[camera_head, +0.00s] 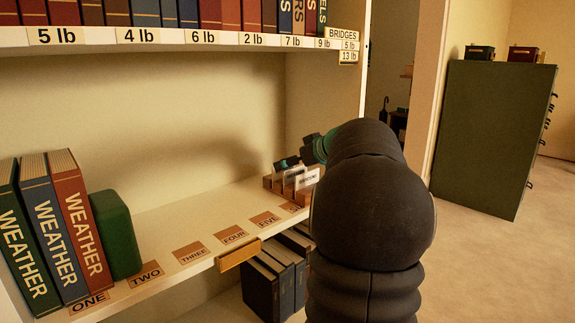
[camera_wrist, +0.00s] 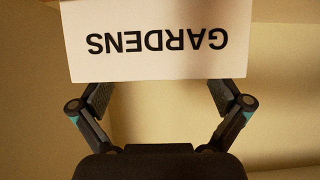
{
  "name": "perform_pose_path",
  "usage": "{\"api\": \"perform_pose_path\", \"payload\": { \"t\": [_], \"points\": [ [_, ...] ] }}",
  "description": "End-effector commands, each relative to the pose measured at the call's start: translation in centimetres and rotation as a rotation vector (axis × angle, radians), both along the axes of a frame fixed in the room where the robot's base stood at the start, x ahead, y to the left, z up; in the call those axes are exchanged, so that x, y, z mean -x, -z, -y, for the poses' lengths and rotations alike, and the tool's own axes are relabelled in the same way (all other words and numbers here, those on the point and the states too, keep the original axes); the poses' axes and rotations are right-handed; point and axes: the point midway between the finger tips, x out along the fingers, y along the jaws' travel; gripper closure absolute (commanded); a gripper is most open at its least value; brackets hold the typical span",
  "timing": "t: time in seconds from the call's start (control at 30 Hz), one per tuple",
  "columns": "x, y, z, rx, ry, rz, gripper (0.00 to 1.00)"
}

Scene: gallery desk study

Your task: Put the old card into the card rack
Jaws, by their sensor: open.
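A white card (camera_wrist: 155,42) fills the upper wrist view, its word GARDENS upside down. My gripper (camera_wrist: 160,93) is open, with one finger towards each side of the card; the card's lower edge covers the finger ends, so contact cannot be seen. In the head view my gripper (camera_head: 287,163) is just above the wooden card rack (camera_head: 268,183) at the far right of the shelf. A white card (camera_head: 306,179) stands upright in the rack, its print too small to read. I cannot tell which card is the old one. My arm hides the rack's right side.
The shelf (camera_head: 165,218) is clear between the green block (camera_head: 116,235) beside the WEATHER books (camera_head: 77,220) and the rack. Numbered labels line its front edge. Dark books (camera_head: 283,262) stand below. A green cabinet (camera_head: 490,135) stands right, across open floor.

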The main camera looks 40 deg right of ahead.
Motion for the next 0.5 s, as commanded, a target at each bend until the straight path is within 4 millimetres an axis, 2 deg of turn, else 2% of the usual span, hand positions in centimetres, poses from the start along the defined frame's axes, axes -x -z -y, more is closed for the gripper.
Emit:
{"api": "perform_pose_path", "payload": {
  "t": [0.1,0.3,0.5],
  "points": [
    [2.3,-1.3,0.3,0.001,0.004,0.001,0.0],
    [5.7,-3.1,0.5,0.001,0.003,0.0,0.0],
    [7.8,-4.2,0.6,0.001,0.002,-0.001,0.0]
  ]
}}
